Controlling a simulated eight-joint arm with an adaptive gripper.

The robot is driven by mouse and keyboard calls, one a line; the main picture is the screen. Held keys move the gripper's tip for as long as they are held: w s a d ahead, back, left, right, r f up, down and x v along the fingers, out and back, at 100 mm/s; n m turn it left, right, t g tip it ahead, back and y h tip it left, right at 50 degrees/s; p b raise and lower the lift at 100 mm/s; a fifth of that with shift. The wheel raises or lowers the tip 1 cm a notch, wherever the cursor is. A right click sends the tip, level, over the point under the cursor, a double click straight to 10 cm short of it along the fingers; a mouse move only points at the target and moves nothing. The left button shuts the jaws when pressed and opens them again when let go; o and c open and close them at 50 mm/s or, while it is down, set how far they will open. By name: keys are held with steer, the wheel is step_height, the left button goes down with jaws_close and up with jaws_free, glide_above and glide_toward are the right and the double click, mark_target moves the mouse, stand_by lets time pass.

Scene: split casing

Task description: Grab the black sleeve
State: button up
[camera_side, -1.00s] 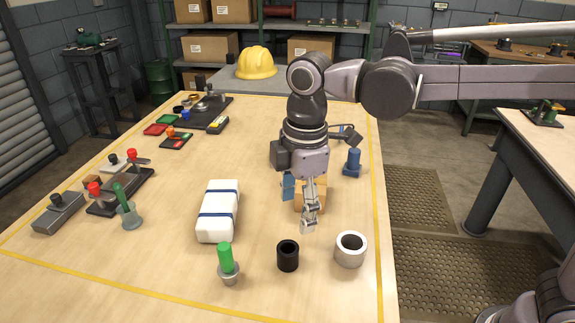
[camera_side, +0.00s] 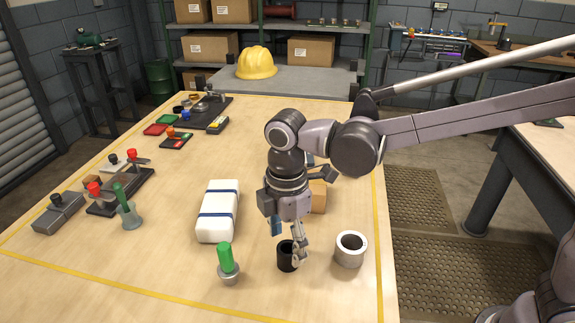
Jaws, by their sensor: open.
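The black sleeve (camera_side: 284,259) is a short, dark hollow cylinder standing upright near the front of the wooden table. My gripper (camera_side: 299,262) is open and points down at the sleeve's right side. Its fingers overlap the right part of the sleeve in the picture and hide some of it. I cannot tell whether they touch it.
A thick grey ring (camera_side: 350,249) stands close to the right of my gripper. A green-handled plug (camera_side: 227,263) is to the left. A white strapped block (camera_side: 218,211) lies behind left, and an orange-tan block (camera_side: 318,197) is behind my gripper.

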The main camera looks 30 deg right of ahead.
mark_target(287, 250)
steer(key=shift+d+f, duration=0.1)
steer(key=shift+f, duration=1.5)
steer(key=c, duration=1.4)
steer(key=shift+r, duration=0.15)
